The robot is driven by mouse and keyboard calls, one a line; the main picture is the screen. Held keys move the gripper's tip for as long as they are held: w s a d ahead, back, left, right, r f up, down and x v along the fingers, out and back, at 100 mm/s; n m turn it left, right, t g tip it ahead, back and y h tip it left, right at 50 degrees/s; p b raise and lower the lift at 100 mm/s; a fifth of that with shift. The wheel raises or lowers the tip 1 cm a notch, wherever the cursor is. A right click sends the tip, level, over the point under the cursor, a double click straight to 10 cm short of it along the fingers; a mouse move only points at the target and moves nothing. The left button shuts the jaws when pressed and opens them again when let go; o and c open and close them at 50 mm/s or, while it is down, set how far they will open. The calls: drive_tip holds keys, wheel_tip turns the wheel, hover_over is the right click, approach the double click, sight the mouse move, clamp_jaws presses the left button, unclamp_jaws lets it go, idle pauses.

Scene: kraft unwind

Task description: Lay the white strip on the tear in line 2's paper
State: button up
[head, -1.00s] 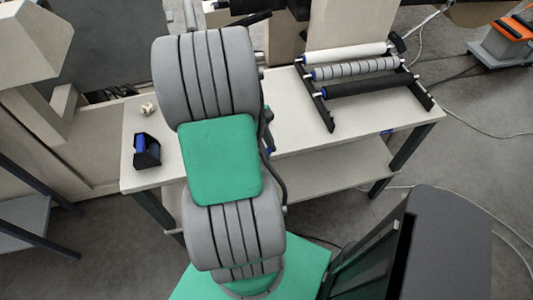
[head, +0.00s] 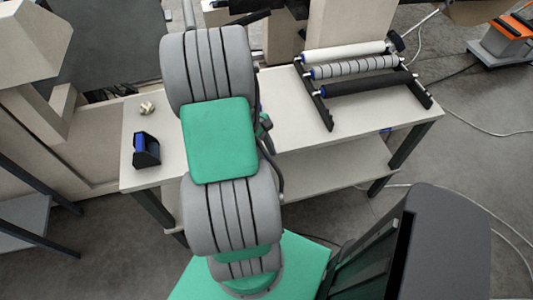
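No white strip shows that I can make out. No tear shows either, and I cannot tell which paper belongs to line 2. My own grey and green arm reaches up through the middle of the head view and hides part of the table (head: 300,140) and what lies behind it. My gripper is hidden behind the arm, so neither its fingers nor anything in them can be seen.
A small black and blue dispenser-like object (head: 147,150) and a small crumpled pale piece (head: 147,108) are on the table's left end. A black frame with white, grey-banded and black rollers (head: 357,68) sits on its right. Cables (head: 480,130) lie on the floor at right.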

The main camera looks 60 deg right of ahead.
drive_tip(key=shift+o, duration=0.7)
drive_tip(key=shift+r, duration=0.4)
drive_tip(key=v, duration=1.2)
drive_tip(key=w+a+r+t+h, duration=0.2)
drive_tip(key=w+a+r+t, duration=0.15)
drive_tip(key=w+a, duration=0.5)
drive_tip(key=w+a+r+t+y, duration=0.1)
drive_tip(key=w+a+r+t, duration=0.1)
drive_tip(key=a, duration=1)
drive_tip(key=w+a+r+n+t, duration=0.1)
drive_tip(key=w+a+r+t, duration=0.1)
drive_tip(key=a, duration=0.9)
drive_tip(key=shift+w+a+t+y, duration=0.35)
drive_tip(key=shift+w+a+y, duration=0.05)
drive_tip(key=shift+w, duration=0.05)
drive_tip(key=shift+r, duration=0.1)
